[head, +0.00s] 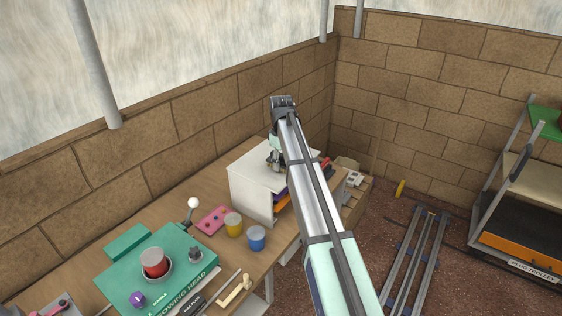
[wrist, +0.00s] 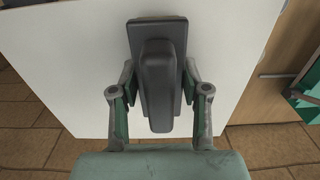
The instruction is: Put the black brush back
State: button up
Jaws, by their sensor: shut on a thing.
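The black brush (wrist: 157,85) is in the wrist view, a dark block with a rounded handle on top. My gripper (wrist: 159,92) is shut on it, one finger on each side. In the head view my gripper (head: 274,160) is over the white top of a cabinet (head: 249,187); the brush is too small to make out clearly there. The white top (wrist: 75,65) lies below the brush in the wrist view. I cannot tell whether the brush touches it.
On the workbench left of the cabinet are a yellow pot (head: 233,226), a blue pot (head: 256,240), a pink block (head: 213,220) and a green board (head: 195,280) with a red knob. A brick wall (head: 220,115) stands behind. White surface is bare around the brush.

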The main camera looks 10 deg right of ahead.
aim_at(281, 154)
jog(key=o, duration=1.1)
notch_tip(281, 154, up, 12)
jog(key=b, duration=0.3)
jog(key=shift+r, duration=0.15)
